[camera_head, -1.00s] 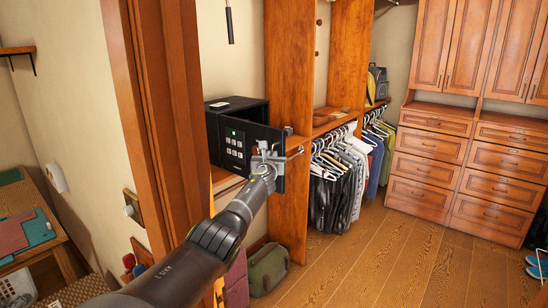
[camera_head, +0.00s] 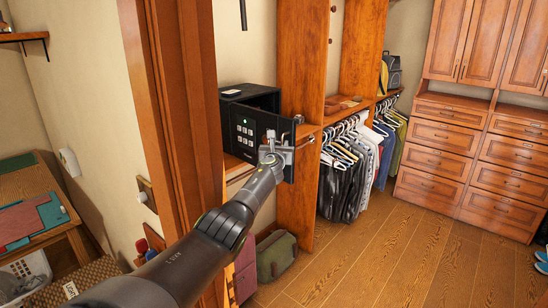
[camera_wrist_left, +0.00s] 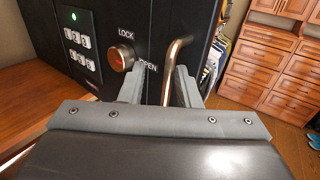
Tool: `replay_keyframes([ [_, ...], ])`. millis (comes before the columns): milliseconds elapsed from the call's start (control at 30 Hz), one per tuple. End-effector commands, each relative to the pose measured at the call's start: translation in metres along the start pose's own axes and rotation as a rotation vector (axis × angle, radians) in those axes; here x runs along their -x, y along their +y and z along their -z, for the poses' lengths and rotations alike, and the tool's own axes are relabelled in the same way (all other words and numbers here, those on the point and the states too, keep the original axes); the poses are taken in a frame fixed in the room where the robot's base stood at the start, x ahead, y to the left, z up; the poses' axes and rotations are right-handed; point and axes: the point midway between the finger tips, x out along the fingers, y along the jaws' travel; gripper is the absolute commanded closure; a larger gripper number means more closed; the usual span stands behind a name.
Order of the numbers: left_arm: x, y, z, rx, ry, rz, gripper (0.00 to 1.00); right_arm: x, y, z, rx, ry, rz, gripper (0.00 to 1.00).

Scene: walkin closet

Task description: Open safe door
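The black safe (camera_head: 235,92) sits on a wooden shelf. Its door (camera_head: 243,150), with a white-button keypad, stands partly open, with a dark gap behind its top edge. In the left wrist view the door (camera_wrist_left: 200,20) shows a green light, a red knob (camera_wrist_left: 120,58) and the words LOCK and OPEN. My left gripper (camera_head: 274,152) is at the door's front. In the left wrist view its fingers (camera_wrist_left: 158,85) are apart, with the brass bar handle (camera_wrist_left: 172,62) between them, nearer the right finger. Contact is unclear. My right gripper is out of view.
A wooden door frame (camera_head: 175,110) stands close left of my left arm. Hanging clothes (camera_head: 345,170) and a wooden upright (camera_head: 300,80) are right of the safe. A green bag (camera_head: 277,257) lies below. The floor (camera_head: 390,260) at right is clear.

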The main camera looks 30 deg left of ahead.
Motion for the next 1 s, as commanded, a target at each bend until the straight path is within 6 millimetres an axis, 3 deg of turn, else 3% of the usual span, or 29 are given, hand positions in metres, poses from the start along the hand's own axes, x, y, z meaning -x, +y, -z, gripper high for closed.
replay_keyframes([
  [333,0.026,-0.001,-0.006,0.001,0.003,0.003,0.7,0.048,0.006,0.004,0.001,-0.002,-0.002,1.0],
  [600,0.054,0.0,-0.004,0.001,0.002,0.002,0.7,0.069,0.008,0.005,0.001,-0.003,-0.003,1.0],
  [1000,0.1,0.0,-0.001,0.001,0.0,0.0,0.7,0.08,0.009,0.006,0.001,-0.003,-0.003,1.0],
])
